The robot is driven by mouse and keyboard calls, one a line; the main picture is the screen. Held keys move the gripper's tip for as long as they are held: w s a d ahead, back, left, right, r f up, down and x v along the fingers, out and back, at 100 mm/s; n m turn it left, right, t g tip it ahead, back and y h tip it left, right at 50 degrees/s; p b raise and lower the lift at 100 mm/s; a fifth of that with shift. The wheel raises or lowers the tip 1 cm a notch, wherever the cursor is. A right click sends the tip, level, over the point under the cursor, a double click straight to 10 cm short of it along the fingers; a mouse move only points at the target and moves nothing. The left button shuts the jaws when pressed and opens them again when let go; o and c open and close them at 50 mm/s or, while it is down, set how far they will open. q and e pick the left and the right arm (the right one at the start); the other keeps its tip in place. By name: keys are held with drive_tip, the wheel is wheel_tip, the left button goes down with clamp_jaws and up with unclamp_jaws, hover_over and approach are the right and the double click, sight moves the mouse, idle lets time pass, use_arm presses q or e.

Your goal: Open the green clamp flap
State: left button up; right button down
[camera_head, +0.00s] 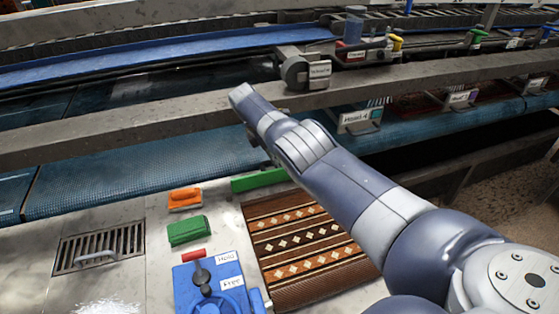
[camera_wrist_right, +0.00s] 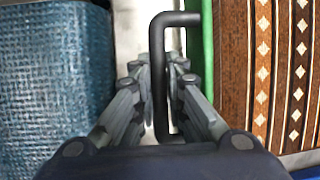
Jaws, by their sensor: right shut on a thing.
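The green clamp flap (camera_head: 260,179) lies along the far edge of a brown patterned rug (camera_head: 300,240). It also shows as a narrow green strip (camera_wrist_right: 207,50) beside the rug in the right wrist view. A dark, bent bar handle (camera_wrist_right: 178,19) stands at the strip's side; where it joins the flap is hidden. My right gripper (camera_wrist_right: 159,75) is shut on this handle, with a finger on either side. In the head view my right arm covers most of the gripper and the handle. My left gripper is not in view.
Blue conveyor belting (camera_head: 130,180) runs behind the metal work surface, and a grey beam (camera_head: 120,125) crosses above it. An orange brush (camera_head: 185,199), a green block (camera_head: 188,231) and a blue device (camera_head: 210,285) are left of the rug. A drain grate (camera_head: 100,248) is farther left.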

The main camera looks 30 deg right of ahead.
drive_tip(key=c, duration=1.9)
unclamp_jaws()
drive_tip(key=shift+s, duration=0.15)
drive_tip(key=shift+r, duration=0.1)
drive_tip(key=shift+r, duration=0.2)
drive_tip(key=v, duration=0.7)
drive_tip(key=shift+a, duration=0.1)
